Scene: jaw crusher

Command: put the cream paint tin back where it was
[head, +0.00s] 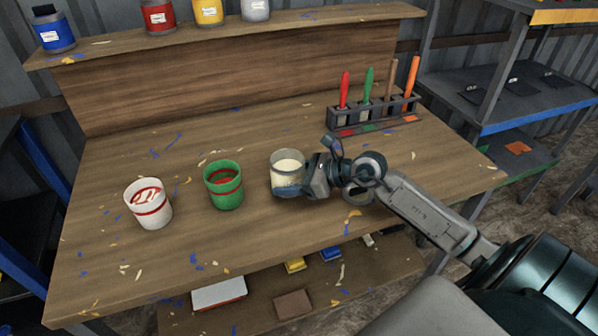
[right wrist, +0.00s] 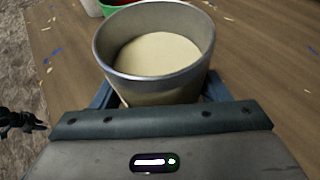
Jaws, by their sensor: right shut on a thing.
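The cream paint tin (head: 287,161) is an open metal tin with cream paint inside, at the middle of the wooden bench. My right gripper (head: 290,190) is shut on it from the right side. In the right wrist view the tin (right wrist: 155,55) stands upright between the fingers, with its rim and paint surface showing. I cannot tell whether its base touches the bench. My left gripper is not clearly in the head view.
A brush rack (head: 370,115) stands at the back right. Several tins line the upper shelf (head: 220,37). Bench space in front is clear.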

